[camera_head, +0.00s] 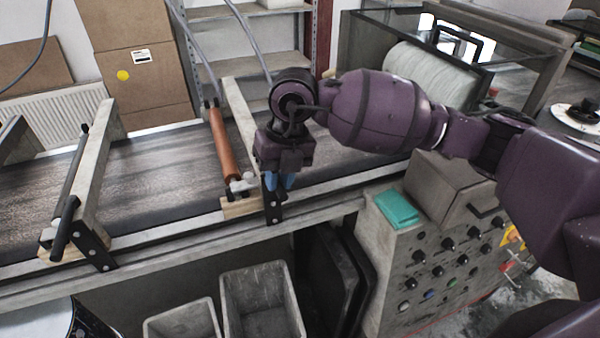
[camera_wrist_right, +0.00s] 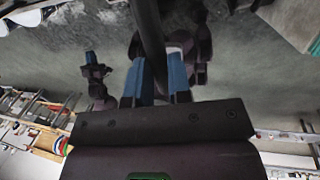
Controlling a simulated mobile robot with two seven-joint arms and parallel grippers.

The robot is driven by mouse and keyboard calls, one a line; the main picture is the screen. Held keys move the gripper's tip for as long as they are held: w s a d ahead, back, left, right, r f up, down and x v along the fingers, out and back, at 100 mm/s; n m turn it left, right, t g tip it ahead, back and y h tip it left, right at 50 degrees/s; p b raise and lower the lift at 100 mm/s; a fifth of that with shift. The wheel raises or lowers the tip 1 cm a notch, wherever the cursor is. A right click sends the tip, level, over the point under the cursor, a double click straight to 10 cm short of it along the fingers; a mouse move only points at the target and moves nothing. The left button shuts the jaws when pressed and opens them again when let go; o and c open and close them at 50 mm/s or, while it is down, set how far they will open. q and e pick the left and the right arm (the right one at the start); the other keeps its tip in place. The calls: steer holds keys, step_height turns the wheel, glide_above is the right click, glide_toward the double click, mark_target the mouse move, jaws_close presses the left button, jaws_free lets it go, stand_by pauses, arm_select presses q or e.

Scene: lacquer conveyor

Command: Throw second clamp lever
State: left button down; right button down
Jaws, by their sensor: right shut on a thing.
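My right gripper (camera_head: 279,184) is at the front end of the right crossbar, its blue fingers pointing down. In the right wrist view the blue fingers (camera_wrist_right: 160,82) are shut on a dark rod, the second clamp lever (camera_wrist_right: 151,40), which runs up between them. In the head view the gripper hides most of this lever. A black bracket (camera_head: 274,209) shows just below the fingers. The other clamp lever (camera_head: 65,229), black, stands tilted at the front end of the left crossbar, away from my gripper.
The dark conveyor belt (camera_head: 160,175) runs under both crossbars. A copper roller (camera_head: 221,145) lies beside the right crossbar (camera_head: 240,115). A control box (camera_head: 440,258) with knobs and a teal cloth (camera_head: 397,208) stands right of the gripper. Grey bins (camera_head: 262,300) stand below the front rail.

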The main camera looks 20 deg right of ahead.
steer(key=shift+a, duration=0.15)
stand_by(0.3)
steer(key=c, duration=1.1)
jaws_free()
steer(key=shift+o, duration=0.2)
step_height(320, 180, up, 11)
steer(key=d, duration=0.2)
steer(key=shift+f+p, duration=0.15)
steer(key=shift+p, duration=0.15)
